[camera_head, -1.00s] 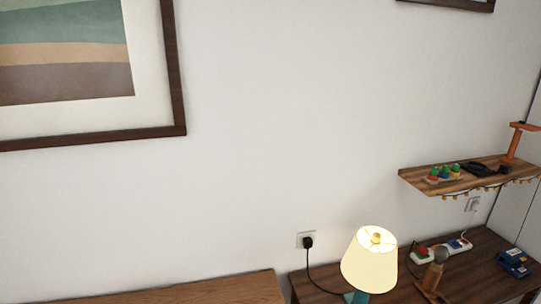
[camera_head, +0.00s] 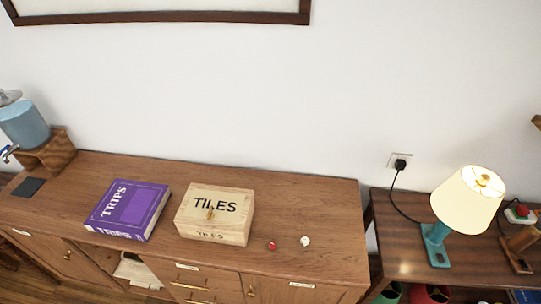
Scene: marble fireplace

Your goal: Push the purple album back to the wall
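The purple album (camera_head: 128,209) lies flat on the wooden sideboard (camera_head: 310,205), left of the middle of the view. White lettering reading TRIPS runs on its cover and spine. It lies near the sideboard's front edge, with bare wood between it and the white wall (camera_head: 200,90) behind. Neither of my grippers shows in this view.
A pale wooden box marked TILES (camera_head: 215,213) stands just right of the album. Two small items, one red (camera_head: 272,244) and one white (camera_head: 305,241), lie further right. A blue dispenser on a wooden stand (camera_head: 48,150) is at the left. A lit lamp (camera_head: 466,200) stands on a separate table.

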